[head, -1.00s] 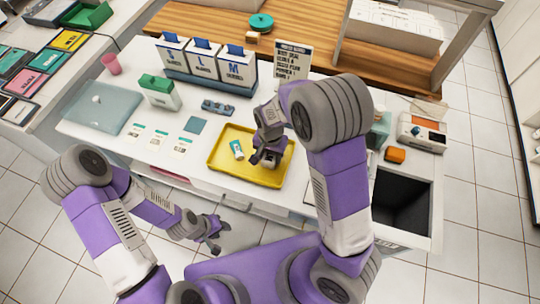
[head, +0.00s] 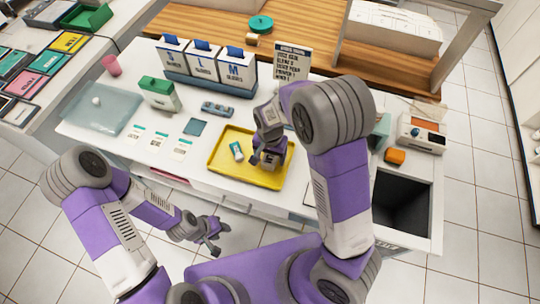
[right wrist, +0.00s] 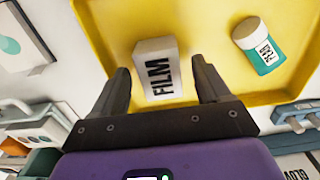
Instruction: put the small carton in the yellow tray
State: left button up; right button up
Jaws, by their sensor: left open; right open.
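The small carton (right wrist: 158,72) is white with the word FILM on its side. In the right wrist view it stands in the yellow tray (right wrist: 110,25), between the fingers of my right gripper (right wrist: 165,88), with a gap on both sides. My right gripper also shows in the head view (head: 268,158), low over the right part of the yellow tray (head: 222,165); there the carton is mostly hidden by it. My left gripper (head: 214,240) is open and empty in front of the counter, below its edge.
Glove boxes (head: 205,62) and a sign (head: 291,62) stand behind. An orange block (head: 395,156) and a dark sink opening (head: 402,203) lie to the right.

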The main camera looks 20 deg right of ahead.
aim_at(270, 157)
pick_arm(q)
notch_tip(270, 157, up, 3)
jog(key=p, duration=0.2)
jog(key=shift+p, duration=0.4)
pick_arm(e)
notch_tip(270, 157, up, 11)
pick_arm(q)
jog(key=shift+r, duration=0.1)
pick_arm(e)
jog(key=shift+r, duration=0.15)
